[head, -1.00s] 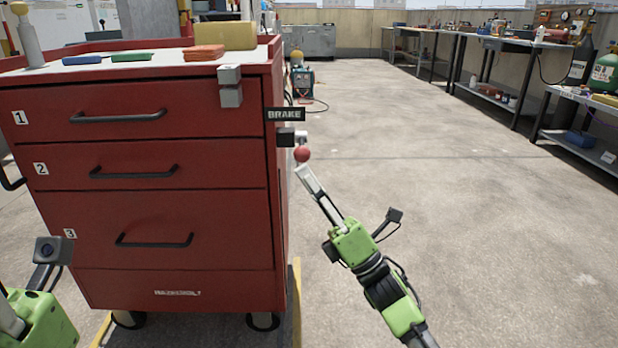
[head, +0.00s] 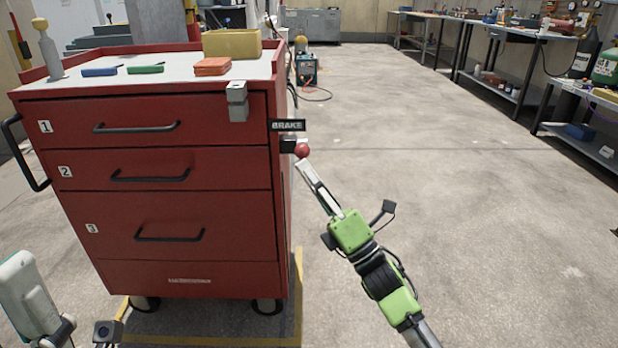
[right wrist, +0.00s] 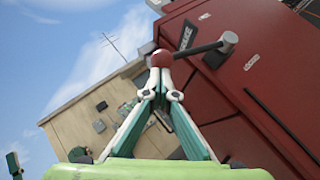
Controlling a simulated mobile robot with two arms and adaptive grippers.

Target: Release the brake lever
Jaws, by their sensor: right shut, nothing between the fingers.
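The red ball knob (head: 302,150) of the brake lever sits at the right side of the red cart (head: 160,240), just under the BRAKE sign (head: 288,125), beside a dark mount (head: 288,144). In the right wrist view, the red knob (right wrist: 162,58) ends a dark lever rod (right wrist: 195,50) that runs to a round grey pivot (right wrist: 228,42) on the cart. My right gripper (head: 304,168) is shut and empty, its fingertips directly below the knob. In the wrist view its tips (right wrist: 163,72) meet at the knob and seem to touch it.
The cart top holds a yellow bin (head: 231,44), orange blocks (head: 212,66) and a grey latch-like block (head: 237,101) at its front edge. Workbenches (head: 515,45) line the right.

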